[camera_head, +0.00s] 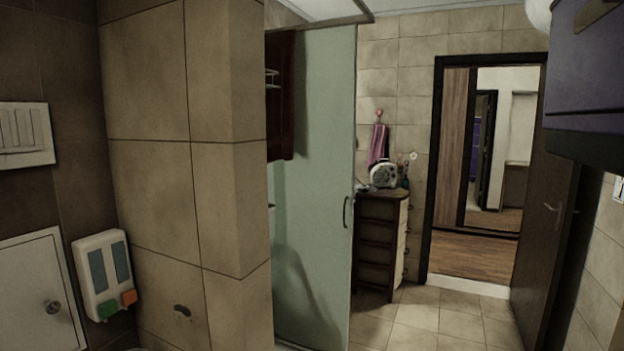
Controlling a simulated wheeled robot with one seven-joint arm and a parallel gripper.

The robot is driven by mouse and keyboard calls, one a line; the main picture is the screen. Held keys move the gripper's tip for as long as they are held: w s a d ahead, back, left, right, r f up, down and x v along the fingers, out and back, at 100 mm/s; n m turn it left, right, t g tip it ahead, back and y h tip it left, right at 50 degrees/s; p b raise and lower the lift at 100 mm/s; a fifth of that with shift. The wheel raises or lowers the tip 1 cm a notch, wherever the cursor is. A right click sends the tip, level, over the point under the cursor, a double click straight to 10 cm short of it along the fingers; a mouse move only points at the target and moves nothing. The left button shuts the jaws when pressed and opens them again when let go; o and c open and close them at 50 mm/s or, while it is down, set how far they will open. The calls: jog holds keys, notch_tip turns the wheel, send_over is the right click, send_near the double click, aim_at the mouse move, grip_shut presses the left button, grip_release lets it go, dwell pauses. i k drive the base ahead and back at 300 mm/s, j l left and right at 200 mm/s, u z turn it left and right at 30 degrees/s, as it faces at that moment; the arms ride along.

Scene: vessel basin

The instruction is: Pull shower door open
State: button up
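The shower door (315,185) is a tall pale-green glass panel in the middle of the view, just right of a tiled wall corner. A dark curved handle (346,212) is on its right edge. A metal rail (330,22) runs along the top. A gap shows at the panel's left side, with dark shelving behind it; I cannot tell whether the door is fully shut. A dark arm-like shape shows low on the glass, as a shadow or reflection. My gripper is not in view.
A tiled wall (185,150) stands close on the left with a soap dispenser (104,275). A wooden drawer cabinet (380,240) stands right of the shower. The tiled floor (440,320) is clear toward an open doorway (480,180). A purple cabinet (590,70) hangs upper right.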

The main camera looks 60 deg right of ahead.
aim_at(315, 190)
jog(key=z, duration=1.75)
jog(key=i+l+z, duration=0.15)
jog(key=i+l, duration=0.15)
jog(key=i, duration=0.5)
jog(key=i+l+z, duration=0.15)
jog(key=i, duration=0.65)
jog(key=i+l+z, duration=0.15)
jog(key=i, duration=0.7)
